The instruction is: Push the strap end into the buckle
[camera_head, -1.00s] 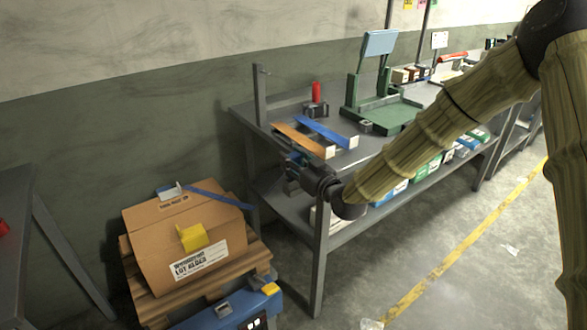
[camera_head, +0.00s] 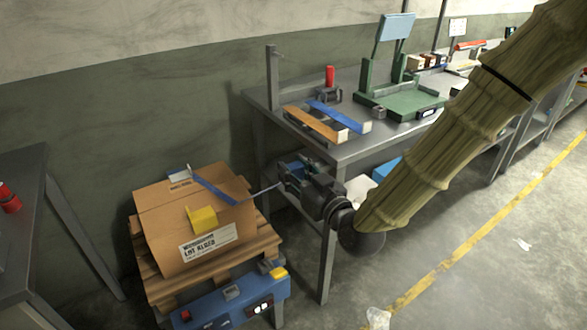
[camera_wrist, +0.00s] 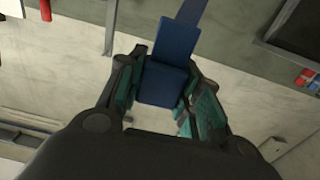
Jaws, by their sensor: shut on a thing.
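The blue strap (camera_head: 215,187) lies over the top of a cardboard box (camera_head: 160,227) and runs off its right edge toward my gripper (camera_head: 282,183). The pale metal buckle (camera_head: 179,176) sits on the box top, at the strap's left end. My gripper is to the right of the box, in front of the bench. In the wrist view, the gripper (camera_wrist: 160,95) is shut on the blue strap end (camera_wrist: 166,80), a thick block between the two fingers. The strap (camera_wrist: 193,14) runs away from it upward. The strap end is apart from the buckle.
A yellow corner piece (camera_head: 202,217) sits on the box edge. The box rests on a wooden pallet (camera_head: 150,268); a blue device (camera_head: 235,300) stands in front. The grey bench (camera_head: 350,150) is close behind my gripper, with blue and orange strips on it. Another table (camera_head: 25,240) stands left.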

